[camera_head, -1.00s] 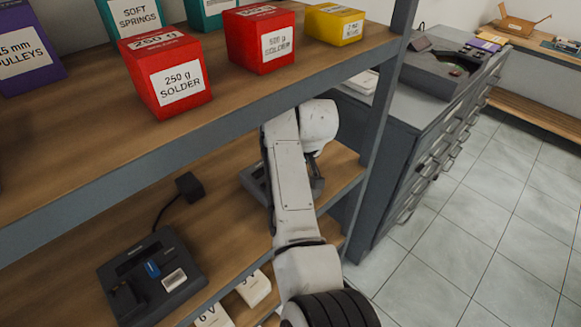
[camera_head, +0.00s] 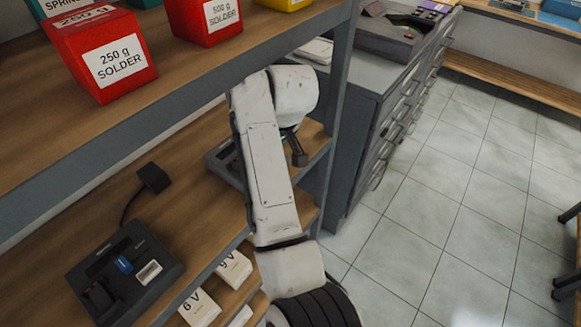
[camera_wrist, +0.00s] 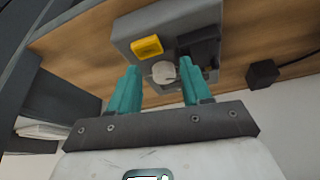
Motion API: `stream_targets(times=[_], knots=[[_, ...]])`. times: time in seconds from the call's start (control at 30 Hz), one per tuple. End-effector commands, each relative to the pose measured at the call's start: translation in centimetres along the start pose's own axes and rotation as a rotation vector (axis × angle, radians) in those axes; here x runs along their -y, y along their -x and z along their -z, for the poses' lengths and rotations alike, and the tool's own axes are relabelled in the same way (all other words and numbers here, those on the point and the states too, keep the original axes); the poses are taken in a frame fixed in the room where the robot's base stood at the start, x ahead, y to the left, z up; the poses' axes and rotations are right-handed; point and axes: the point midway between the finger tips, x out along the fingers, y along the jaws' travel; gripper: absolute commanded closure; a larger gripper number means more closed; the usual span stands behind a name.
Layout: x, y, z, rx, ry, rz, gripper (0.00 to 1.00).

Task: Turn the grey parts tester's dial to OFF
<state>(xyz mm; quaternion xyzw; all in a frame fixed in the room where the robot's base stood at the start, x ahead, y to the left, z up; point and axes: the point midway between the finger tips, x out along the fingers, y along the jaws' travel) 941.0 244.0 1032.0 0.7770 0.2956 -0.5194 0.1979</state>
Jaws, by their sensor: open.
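The grey tester (camera_wrist: 150,30) sits on the wooden shelf and shows in the wrist view with a yellow block (camera_wrist: 147,47) and a dark part (camera_wrist: 200,45) on its face. A pale round dial (camera_wrist: 163,72) shows near the tester's edge. My gripper (camera_wrist: 160,70) is open, its two teal fingers to either side of the dial in the picture. I cannot tell whether they touch it. The dial's setting is not readable. In the head view my arm hides most of the grey tester (camera_head: 218,163) and the gripper's fingers.
A dark charger (camera_head: 125,272) with a corded black adapter (camera_head: 153,178) is on the same shelf; the adapter also shows in the wrist view (camera_wrist: 262,74). White 6 V boxes (camera_head: 199,308) sit below. The upper shelf holds red solder boxes (camera_head: 112,58).

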Motion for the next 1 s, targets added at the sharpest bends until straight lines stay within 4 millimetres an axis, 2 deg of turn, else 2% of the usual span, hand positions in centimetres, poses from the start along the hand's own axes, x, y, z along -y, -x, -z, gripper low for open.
stream_targets(times=[0.3,0.5,0.7,1.0], knots=[[0.0,1.7,-4.7,-0.001,0.0,-0.001,0.52],[0.0,2.6,-6.8,-0.001,0.001,0.0,0.52],[0.0,3.1,-7.5,0.0,0.001,0.001,0.52],[0.0,3.1,-7.6,0.0,0.0,0.001,0.52]])
